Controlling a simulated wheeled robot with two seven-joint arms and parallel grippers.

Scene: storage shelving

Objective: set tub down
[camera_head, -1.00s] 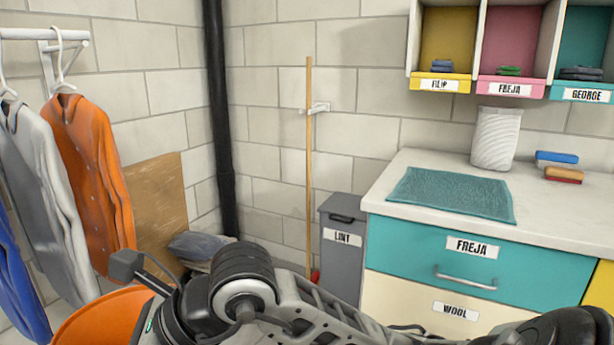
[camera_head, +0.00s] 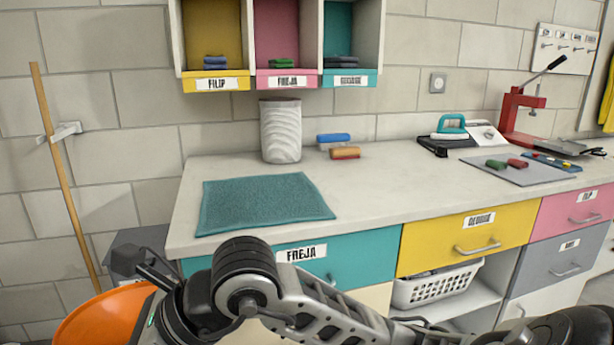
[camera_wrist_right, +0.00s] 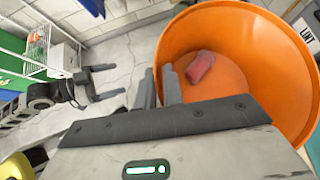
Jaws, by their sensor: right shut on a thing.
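The orange tub (camera_head: 105,318) shows at the lower left of the head view, partly cut off and partly behind my arm. In the right wrist view the tub (camera_wrist_right: 242,20) is a wide round bucket with a small red item (camera_wrist_right: 200,68) inside. My right gripper (camera_wrist_right: 160,80) is shut on the tub's rim, one finger on each side of the wall. My left gripper (camera_wrist_right: 108,83) shows at the left of the wrist view with its two fingers apart and nothing between them. What is under the tub is hidden.
A pale counter (camera_head: 390,185) carries a teal mat (camera_head: 262,203), a white ribbed container (camera_head: 281,130), brushes (camera_head: 340,146) and a red press (camera_head: 525,115). Clear counter lies right of the mat. A grey lint bin (camera_head: 140,250) and a leaning pole (camera_head: 62,180) are left.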

